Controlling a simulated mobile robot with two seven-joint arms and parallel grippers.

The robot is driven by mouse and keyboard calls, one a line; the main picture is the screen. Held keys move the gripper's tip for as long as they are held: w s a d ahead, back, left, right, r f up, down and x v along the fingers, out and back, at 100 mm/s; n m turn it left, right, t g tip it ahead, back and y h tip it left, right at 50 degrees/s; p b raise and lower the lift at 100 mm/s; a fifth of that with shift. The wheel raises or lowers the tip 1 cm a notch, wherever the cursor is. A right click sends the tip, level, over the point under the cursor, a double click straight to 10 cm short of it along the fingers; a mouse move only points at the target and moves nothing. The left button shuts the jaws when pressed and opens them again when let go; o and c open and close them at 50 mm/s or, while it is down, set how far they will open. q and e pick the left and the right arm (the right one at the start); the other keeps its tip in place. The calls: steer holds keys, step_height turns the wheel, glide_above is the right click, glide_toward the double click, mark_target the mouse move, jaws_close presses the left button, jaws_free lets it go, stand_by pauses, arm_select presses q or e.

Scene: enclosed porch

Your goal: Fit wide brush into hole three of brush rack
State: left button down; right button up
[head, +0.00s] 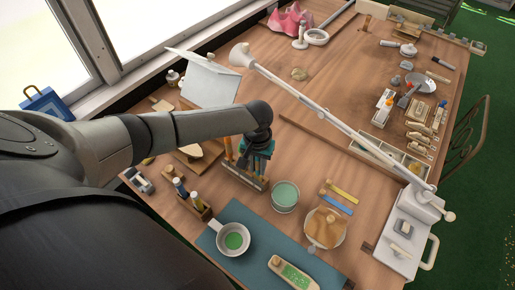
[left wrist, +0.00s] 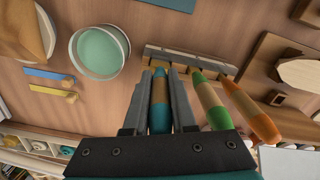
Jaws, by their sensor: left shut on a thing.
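My left gripper (head: 254,155) is over the brush rack, shut on a brush with a teal and tan handle (left wrist: 160,103), seen between its fingers in the left wrist view. The wooden brush rack (head: 246,180) stands on the table below the gripper; its slotted bar also shows in the left wrist view (left wrist: 192,59). A green brush (left wrist: 210,104) and an orange brush (left wrist: 249,109) stand to the right of the held brush in that view. The held brush's far end lies close to the rack's left part; whether it is inside a hole is hidden. My right gripper is not in view.
A pot of green liquid (head: 285,195) stands just right of the rack. A saucepan (head: 232,239) sits on a blue mat (head: 268,262) in front. A wooden holder with bottles (head: 196,207) is at left. A white lamp arm (head: 330,118) crosses the table behind.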

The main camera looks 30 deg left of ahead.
arm_select(q)
steer(key=shift+f, duration=0.4)
steer(key=c, duration=0.7)
jaws_free()
steer(key=shift+o, duration=0.5)
steer(key=o, duration=0.6)
steer(key=shift+r, duration=0.1)
steer(key=shift+r+p, duration=3.45)
steer(key=shift+p, duration=0.55)
